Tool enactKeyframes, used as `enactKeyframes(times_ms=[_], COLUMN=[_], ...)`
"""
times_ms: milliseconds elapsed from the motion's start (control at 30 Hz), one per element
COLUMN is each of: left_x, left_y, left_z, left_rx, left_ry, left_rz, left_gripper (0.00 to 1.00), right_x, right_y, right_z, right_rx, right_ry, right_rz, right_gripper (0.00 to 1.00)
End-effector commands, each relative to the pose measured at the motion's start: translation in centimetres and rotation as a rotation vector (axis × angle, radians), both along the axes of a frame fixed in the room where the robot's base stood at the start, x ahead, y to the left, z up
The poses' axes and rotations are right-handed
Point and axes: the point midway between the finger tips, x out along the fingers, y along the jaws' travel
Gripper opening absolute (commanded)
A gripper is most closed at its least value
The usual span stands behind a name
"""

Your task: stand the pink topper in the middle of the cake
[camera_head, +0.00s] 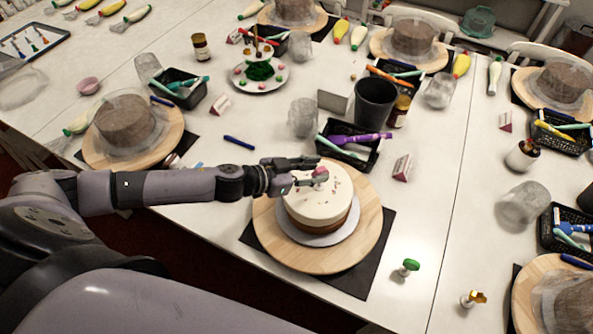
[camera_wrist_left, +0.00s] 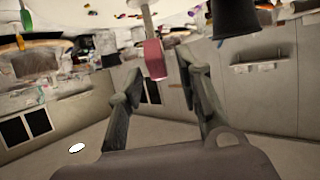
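The cake (camera_head: 318,203) has white icing over a brown lower part and sits on a light disc on a round wooden turntable (camera_head: 275,240). The pink topper (camera_head: 320,172) shows over the top of the cake, between the fingers of my left gripper (camera_head: 322,172). In the left wrist view, which looks upside down, the pink topper (camera_wrist_left: 154,60) has a pale stick reaching to the upper edge. The left gripper's fingers (camera_wrist_left: 160,68) stand apart there, with gaps beside the topper. The stick's contact with the cake is unclear. My right gripper is out of view.
A green-topped piece (camera_head: 408,266) and a gold-topped piece (camera_head: 473,298) stand right of the turntable. A black basket of tools (camera_head: 365,155) and a dark cup (camera_head: 375,102) are behind the cake. A covered brown cake (camera_head: 125,122) is at left.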

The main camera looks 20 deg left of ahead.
Motion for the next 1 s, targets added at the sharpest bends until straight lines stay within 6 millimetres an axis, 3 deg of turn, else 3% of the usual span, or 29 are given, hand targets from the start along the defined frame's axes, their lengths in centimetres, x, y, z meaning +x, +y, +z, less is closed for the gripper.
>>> enactKeyframes(times_ms=[333,600,1000], left_x=[-4.6,-6.6,-8.0], left_y=[3.6,5.3,6.6], left_z=[1.7,2.9,3.9], left_rx=[0.005,0.003,-0.001], left_ry=[0.005,0.005,0.003], left_rz=[-0.004,-0.003,0.002], left_gripper=[0.33,0.33,0.33], right_x=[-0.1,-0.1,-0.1], right_y=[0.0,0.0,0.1], right_z=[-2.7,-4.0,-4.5], right_rx=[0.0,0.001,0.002], right_ry=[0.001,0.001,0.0], right_rz=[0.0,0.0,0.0], right_gripper=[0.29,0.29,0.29])
